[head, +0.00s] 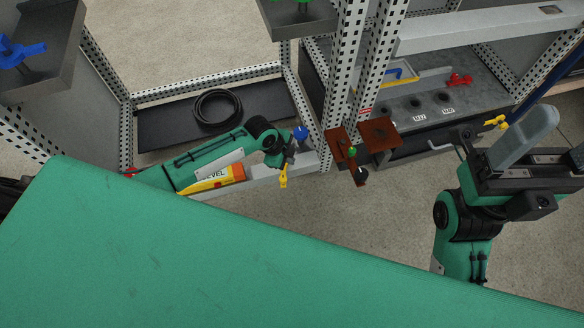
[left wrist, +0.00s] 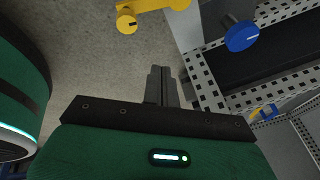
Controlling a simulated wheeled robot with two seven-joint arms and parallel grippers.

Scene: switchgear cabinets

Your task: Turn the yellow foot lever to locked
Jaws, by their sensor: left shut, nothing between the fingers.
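The yellow foot lever (head: 283,179) is low at the front of the left cabinet's sill, just below my left gripper (head: 288,157) in the head view. In the left wrist view the yellow lever (left wrist: 155,8) runs along the top edge, with a round knob at its left end; part of it is cut off. My left gripper (left wrist: 160,70) is shut and empty, its tips pointing at the lever with a small gap in the picture.
A blue knob (head: 300,133) sits beside the lever; it is large in the left wrist view (left wrist: 242,36). A coiled black cable (head: 217,107) lies in the cabinet. Brown brackets (head: 378,135) stand to the right.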

